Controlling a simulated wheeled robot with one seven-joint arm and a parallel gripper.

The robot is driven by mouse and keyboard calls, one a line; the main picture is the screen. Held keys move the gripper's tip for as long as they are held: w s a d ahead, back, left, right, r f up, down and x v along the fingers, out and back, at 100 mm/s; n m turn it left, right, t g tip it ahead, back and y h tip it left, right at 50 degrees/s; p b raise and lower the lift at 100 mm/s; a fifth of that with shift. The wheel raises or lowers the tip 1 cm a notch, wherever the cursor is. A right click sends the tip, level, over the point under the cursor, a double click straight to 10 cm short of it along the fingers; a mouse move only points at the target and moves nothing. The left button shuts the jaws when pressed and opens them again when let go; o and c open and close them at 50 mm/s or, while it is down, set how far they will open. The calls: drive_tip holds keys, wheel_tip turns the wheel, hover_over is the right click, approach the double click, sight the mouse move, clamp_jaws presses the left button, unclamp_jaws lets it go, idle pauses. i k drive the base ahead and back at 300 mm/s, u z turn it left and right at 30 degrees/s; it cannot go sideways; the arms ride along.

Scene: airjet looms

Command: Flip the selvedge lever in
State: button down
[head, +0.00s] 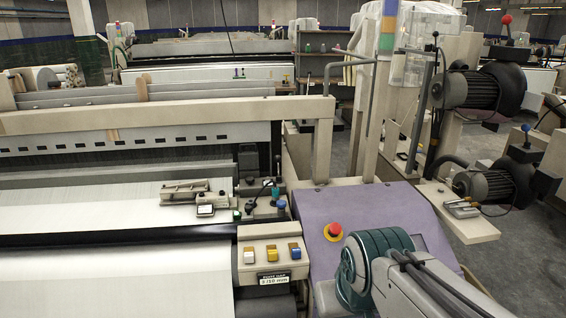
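A small cluster of levers and knobs stands at the right end of the loom's cloth, left of the purple-grey cover. In it is a thin dark lever (262,188) beside a teal part (275,193), with a blue knob (281,205) just below. I cannot tell for sure which of these is the selvedge lever, or its exact position. My arm comes in from the lower right, its rounded end in front of the purple-grey cover and right of the cluster. My gripper's fingers do not show.
A red emergency button (335,229) sits on the purple-grey cover (375,208), close to my arm. A box with white, yellow and blue buttons (272,254) is below the levers. A beige post and beam (322,140) rise behind. Motors (470,90) stand at the right.

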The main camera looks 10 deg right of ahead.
sight(278, 158)
drive_tip(key=i, duration=0.85)
